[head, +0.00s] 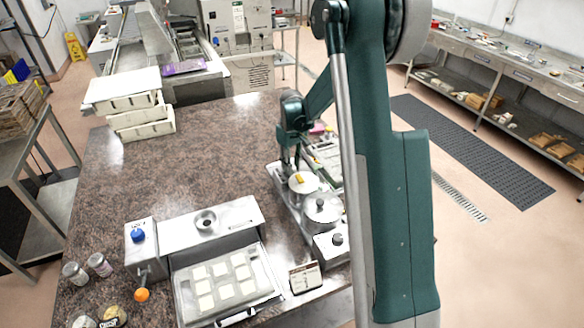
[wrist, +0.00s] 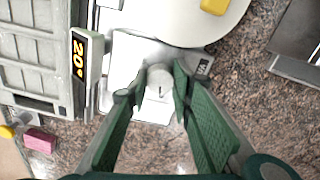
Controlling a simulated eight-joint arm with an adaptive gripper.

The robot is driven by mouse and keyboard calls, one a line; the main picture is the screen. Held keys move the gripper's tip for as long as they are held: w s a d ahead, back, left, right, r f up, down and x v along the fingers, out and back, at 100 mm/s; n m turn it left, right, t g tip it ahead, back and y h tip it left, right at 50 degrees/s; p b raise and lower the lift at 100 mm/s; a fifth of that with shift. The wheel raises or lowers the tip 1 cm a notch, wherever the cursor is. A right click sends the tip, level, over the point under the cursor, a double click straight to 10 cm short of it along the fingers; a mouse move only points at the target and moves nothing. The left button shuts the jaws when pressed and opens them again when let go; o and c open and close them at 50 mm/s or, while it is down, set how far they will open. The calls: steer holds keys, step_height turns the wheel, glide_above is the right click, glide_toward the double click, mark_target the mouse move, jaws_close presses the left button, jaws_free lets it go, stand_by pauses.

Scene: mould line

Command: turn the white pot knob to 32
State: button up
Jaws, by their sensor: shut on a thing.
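The white pot knob (wrist: 160,78) sits on a white panel in the wrist view, with a short dark mark on its face. My gripper (wrist: 160,88) is shut on this knob, one green finger on each side. A small display (wrist: 79,58) to the left reads 20° in yellow digits. In the head view my gripper (head: 289,163) reaches down at the far end of the pot unit (head: 281,181), and the knob is hidden there.
A lidded pot with a yellow handle (head: 303,184) stands close to my gripper, and a second lidded pot (head: 322,208) stands nearer. A dark knob (head: 337,240) is at the unit's near end. A mould tray (head: 185,300) lies left. The counter's middle is clear.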

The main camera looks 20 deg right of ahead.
steer(key=m+b, duration=0.3)
steer(key=m, duration=0.3)
steer(key=shift+f+b, duration=0.1)
steer(key=shift+b, duration=0.3)
steer(key=m+b, duration=0.2)
steer(key=m, duration=0.4)
steer(key=shift+m, duration=0.3)
steer(key=o, duration=0.9)
steer(key=shift+r, duration=6.15)
